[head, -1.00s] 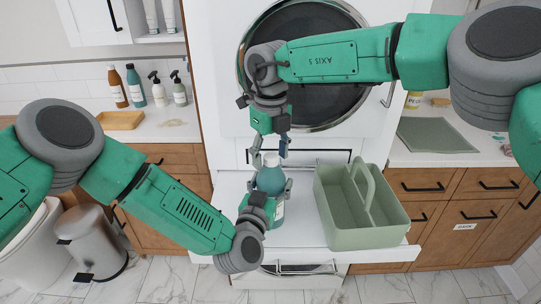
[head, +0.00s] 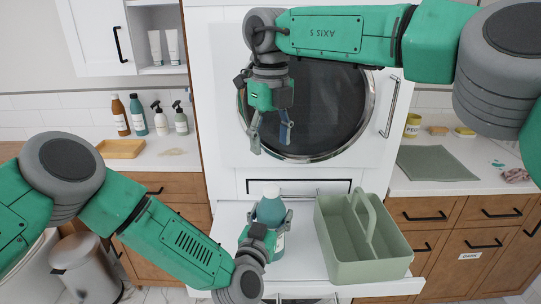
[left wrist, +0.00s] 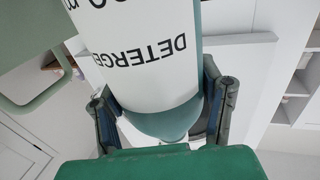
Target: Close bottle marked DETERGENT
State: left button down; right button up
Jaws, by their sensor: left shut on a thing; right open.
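The teal bottle (head: 270,209) stands upright on the white pull-out shelf, with a pale cap (head: 271,190) on its top. How tightly the cap sits cannot be told. In the left wrist view, the bottle's white label (left wrist: 140,45) shows inverted black lettering, "DETERGE", with the rest cut off. My left gripper (head: 268,223) is shut around the bottle's body; its fingers also show either side of the bottle in the left wrist view (left wrist: 165,110). My right gripper (head: 270,140) is open and empty, pointing down, well above the cap and apart from it.
A green caddy (head: 365,268) with a handle stands right of the bottle on the white shelf (head: 300,235). The round-door machine (head: 330,100) is behind. Pump bottles (head: 160,120) and a yellow tray (head: 120,148) are on the left counter, a green mat (head: 436,163) on the right one.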

pick_arm(q)
jog(key=shift+c, duration=1.6)
grip_release()
jog(key=v, duration=1.2)
